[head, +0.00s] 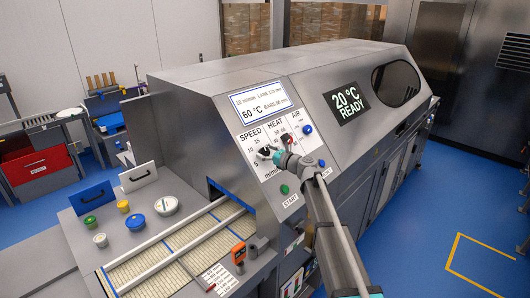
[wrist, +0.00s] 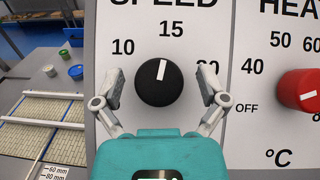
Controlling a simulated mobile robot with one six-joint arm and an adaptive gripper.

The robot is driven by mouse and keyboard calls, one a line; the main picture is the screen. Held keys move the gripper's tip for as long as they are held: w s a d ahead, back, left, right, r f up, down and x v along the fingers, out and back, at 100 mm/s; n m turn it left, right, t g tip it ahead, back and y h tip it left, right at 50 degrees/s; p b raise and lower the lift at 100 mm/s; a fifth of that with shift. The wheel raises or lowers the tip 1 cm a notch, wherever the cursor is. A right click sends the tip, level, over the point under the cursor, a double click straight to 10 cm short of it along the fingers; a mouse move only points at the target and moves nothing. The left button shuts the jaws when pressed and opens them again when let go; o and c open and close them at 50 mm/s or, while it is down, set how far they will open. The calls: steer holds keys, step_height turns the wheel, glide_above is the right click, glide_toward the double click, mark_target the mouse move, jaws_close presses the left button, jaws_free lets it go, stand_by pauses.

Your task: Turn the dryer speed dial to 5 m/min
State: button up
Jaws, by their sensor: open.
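The black speed dial (wrist: 166,88) with a white pointer line sits on the white panel under the word SPEED. Its pointer is nearly straight up, tilted slightly right, toward the 15 mark. The 10 mark lies to its upper left and the partly hidden 20 mark to its right. The dial also shows in the head view (head: 264,152). My gripper (wrist: 160,82) is open, with one finger on each side of the dial and a visible gap on both sides. In the head view my gripper (head: 276,153) is at the dial. The lower scale is hidden behind my gripper.
The red heat dial (wrist: 302,91) is just right of my gripper, its pointer to the right. A green start button (head: 284,189) is below. Small tubs stand at the left.

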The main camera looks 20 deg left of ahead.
steer(key=shift+c, duration=0.2)
steer(key=c, duration=1.1)
